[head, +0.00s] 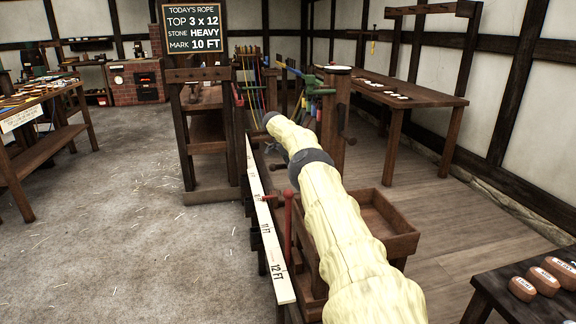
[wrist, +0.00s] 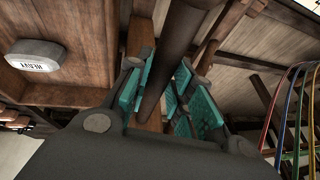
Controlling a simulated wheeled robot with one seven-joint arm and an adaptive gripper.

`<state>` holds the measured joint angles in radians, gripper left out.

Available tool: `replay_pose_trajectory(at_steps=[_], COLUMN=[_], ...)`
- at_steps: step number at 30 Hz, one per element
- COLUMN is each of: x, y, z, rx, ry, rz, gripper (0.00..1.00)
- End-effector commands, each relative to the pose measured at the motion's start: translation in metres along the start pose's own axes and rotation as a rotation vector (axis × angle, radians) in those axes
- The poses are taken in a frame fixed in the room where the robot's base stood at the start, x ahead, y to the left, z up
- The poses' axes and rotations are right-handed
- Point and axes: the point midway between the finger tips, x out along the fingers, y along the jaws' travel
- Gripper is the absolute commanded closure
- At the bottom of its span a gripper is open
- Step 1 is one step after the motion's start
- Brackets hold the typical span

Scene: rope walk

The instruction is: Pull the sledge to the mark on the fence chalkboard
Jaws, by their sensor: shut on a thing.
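The sledge (head: 398,245) is a dark wooden frame with an open tray, partly hidden behind my pale-sleeved arm. A grey stone marked HEAVY (wrist: 44,62) sits in a wooden tray in the wrist view. A red pointer (head: 268,198) reaches over the white measuring board (head: 272,250), just beyond the 11 FT label on the far side.
Coloured strands (head: 258,80) run at the back and also show in the wrist view (wrist: 285,110). A dark table with labelled brown stones (head: 545,282) stands front right. A long bench (head: 425,90) is back right. Open floor (head: 120,220) lies left of the measuring board.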

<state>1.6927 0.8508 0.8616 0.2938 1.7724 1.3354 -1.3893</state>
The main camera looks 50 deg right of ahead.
Motion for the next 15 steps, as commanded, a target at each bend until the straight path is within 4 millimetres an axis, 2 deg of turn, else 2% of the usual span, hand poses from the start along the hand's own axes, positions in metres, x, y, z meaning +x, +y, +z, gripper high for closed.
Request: replay_pose_trajectory(at_steps=[1, 12, 13, 15], x=[0.0016, -0.0018, -0.0019, -0.0021], y=[-0.0006, -0.0030, -0.0030, -0.0030], z=[-0.0057, 0.0018, 0.0021, 0.0033], rx=[0.005, -0.001, -0.002, -0.003], ry=[0.006, 0.007, 0.007, 0.006], rz=[-0.002, -0.005, -0.005, -0.005], gripper=[1.00, 1.00, 0.75, 0.63])
